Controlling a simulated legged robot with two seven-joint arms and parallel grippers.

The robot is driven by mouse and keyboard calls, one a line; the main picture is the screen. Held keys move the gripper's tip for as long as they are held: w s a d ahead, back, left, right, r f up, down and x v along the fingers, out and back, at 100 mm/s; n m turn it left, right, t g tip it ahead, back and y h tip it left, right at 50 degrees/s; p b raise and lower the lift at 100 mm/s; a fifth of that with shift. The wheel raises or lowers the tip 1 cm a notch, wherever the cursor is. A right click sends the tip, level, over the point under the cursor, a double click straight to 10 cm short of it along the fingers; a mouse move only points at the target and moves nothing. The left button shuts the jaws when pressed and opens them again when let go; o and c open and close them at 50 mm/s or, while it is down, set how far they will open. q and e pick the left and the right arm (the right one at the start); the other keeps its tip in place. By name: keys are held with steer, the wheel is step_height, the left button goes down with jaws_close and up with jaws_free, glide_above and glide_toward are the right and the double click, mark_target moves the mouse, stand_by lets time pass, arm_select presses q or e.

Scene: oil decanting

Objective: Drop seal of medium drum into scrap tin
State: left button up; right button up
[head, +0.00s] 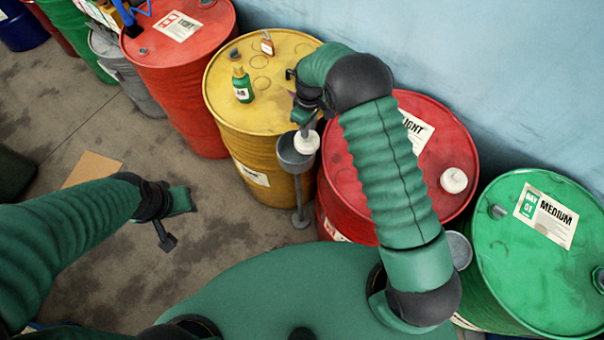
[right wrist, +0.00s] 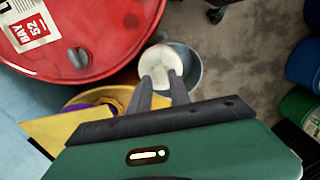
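A round white seal (head: 306,142) is at the fingertips of my right gripper (head: 306,122), which is shut on it. The seal is over the mouth of the grey scrap tin (head: 290,160), a cup on a stand. In the right wrist view, the seal (right wrist: 161,63) sits at the fingertips (right wrist: 160,80) and overlaps the tin's opening (right wrist: 193,68). The green medium drum (head: 530,270) stands at the far right, with a grey fitting on its top and no white seal visible there. My left gripper (head: 170,225) hangs over the floor, apart from the drums; its finger gap is unclear.
A red drum (head: 345,195) labelled light stands beside the tin, with another white seal (head: 454,180) on top. More drums line the wall. Floor at left is mostly open, with a cardboard piece (head: 92,169).

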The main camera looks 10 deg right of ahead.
steer(key=shift+o, duration=1.2)
steer(key=shift+a, duration=0.35)
steer(key=shift+o, duration=0.2)
steer(key=a, duration=0.2)
steer(key=shift+w+a+r, duration=0.1)
steer(key=shift+w+a, duration=0.2)
steer(key=shift+a, duration=0.1)
steer(key=shift+d+r, duration=0.15)
steer(key=shift+r, duration=0.2)
step_height(320, 180, up, 16)
steer(key=a+b, duration=0.1)
steer(key=b, duration=0.4)
arm_select(q)
step_height(320, 180, down, 15)
steer(key=a+b, duration=0.2)
steer(key=b, duration=0.8)
steer(key=shift+w, duration=0.15)
arm_select(e)
steer(key=s+d+f+m+t, duration=0.1)
steer(key=s+d+f+m, duration=0.1)
steer(key=s+f, duration=0.6)
steer(key=s+d+f+m+t, duration=0.1)
steer(key=s+d+f+m, duration=0.2)
steer(key=s+f, duration=0.6)
steer(key=s+m, duration=0.2)
steer(key=s, duration=0.3)
steer(key=shift+d+f+m+t, duration=0.15)
steer(key=shift+d+m+t, duration=0.05)
steer(key=shift+m+t, duration=0.1)
